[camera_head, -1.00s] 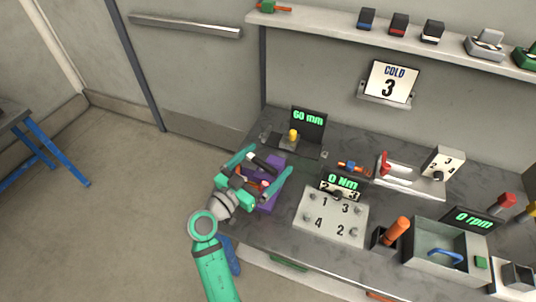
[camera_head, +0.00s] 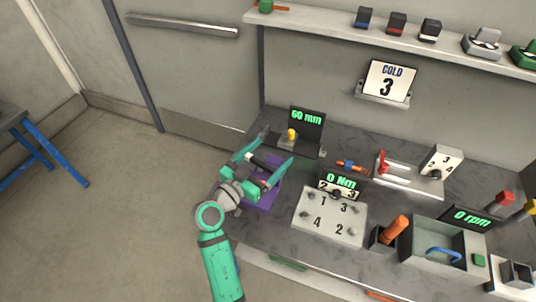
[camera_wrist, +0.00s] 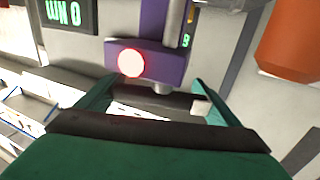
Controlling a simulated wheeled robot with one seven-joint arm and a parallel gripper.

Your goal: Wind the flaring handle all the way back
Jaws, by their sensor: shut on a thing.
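The purple flaring tool (camera_head: 264,198) stands at the left end of the workbench, partly hidden under my gripper. My gripper (camera_head: 270,158) is over it, its teal fingers on either side of a dark bar that looks like the flaring handle. In the wrist view my gripper (camera_wrist: 155,98) reaches towards the purple body (camera_wrist: 168,62), which carries a bright red-and-white round light (camera_wrist: 131,63) and a grey shaft (camera_wrist: 174,22). The dark handle bar (camera_wrist: 150,98) lies crosswise between the fingers. The exact contact is hard to see.
A display reading 60 mm (camera_head: 308,118) and a yellow-topped fixture (camera_head: 291,135) stand just behind my gripper. A numbered block (camera_head: 330,215) with a 0 Nm display (camera_head: 342,180) is to the right. An orange handle (camera_head: 397,229) stands further right. Open floor lies left.

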